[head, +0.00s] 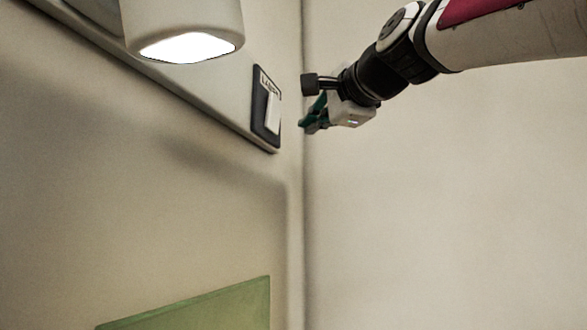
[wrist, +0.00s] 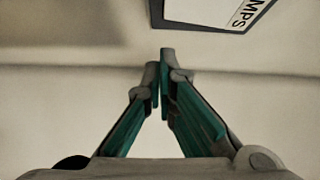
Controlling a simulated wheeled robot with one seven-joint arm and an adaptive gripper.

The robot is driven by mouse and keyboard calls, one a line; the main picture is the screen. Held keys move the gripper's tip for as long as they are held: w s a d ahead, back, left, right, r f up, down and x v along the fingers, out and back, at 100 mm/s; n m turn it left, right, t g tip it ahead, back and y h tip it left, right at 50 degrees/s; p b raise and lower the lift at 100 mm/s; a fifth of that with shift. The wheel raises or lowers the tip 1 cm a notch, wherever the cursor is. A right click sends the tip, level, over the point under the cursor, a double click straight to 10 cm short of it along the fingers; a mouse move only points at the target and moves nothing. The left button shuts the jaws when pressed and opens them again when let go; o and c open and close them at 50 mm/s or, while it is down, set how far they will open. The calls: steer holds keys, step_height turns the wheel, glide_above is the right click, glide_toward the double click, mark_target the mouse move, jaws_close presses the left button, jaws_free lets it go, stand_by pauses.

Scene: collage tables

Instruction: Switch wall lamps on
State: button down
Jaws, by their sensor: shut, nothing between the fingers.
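A wall lamp (head: 188,45) hangs at the top left of the head view, and its lower face glows bright white. A switch (head: 267,108) with a dark frame, a white rocker and a printed label sits on the wall panel to the right of the lamp. Part of the switch plate (wrist: 215,12), with the letters "MPS", shows at the top of the wrist view. My gripper (head: 307,125) is to the right of the switch and apart from it. In the wrist view its green-sided fingers (wrist: 162,75) are together with nothing between them.
The switch is on a pale panel (head: 225,118) with a lower edge running diagonally. A green panel (head: 200,308) is at the bottom of the head view. A wall corner runs vertically beside the gripper. The right wall (head: 450,200) is bare.

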steer(key=b+v, duration=0.2)
steer(key=v, duration=0.7)
steer(key=shift+a+f, duration=0.3)
steer(key=shift+f, duration=0.3)
steer(key=shift+f, duration=0.1)
steer(key=s+d+f+n+g+h, duration=0.2)
steer(key=s+d+f+n+g, duration=0.1)
steer(key=f, duration=1.4)
steer(key=s+d+f+n+g+h, duration=0.2)
steer(key=s+d+f+n+g, duration=0.1)
steer(key=f, duration=1.4)
steer(key=s+d+f+n+g+h, duration=0.2)
steer(key=s+d+f+n+g, duration=0.2)
steer(key=f, duration=1.2)
steer(key=s+n, duration=0.3)
steer(key=s, duration=0.1)
steer(key=shift+f+g+h, duration=0.3)
steer(key=shift+f+h, duration=0.1)
steer(key=shift+s, duration=0.1)
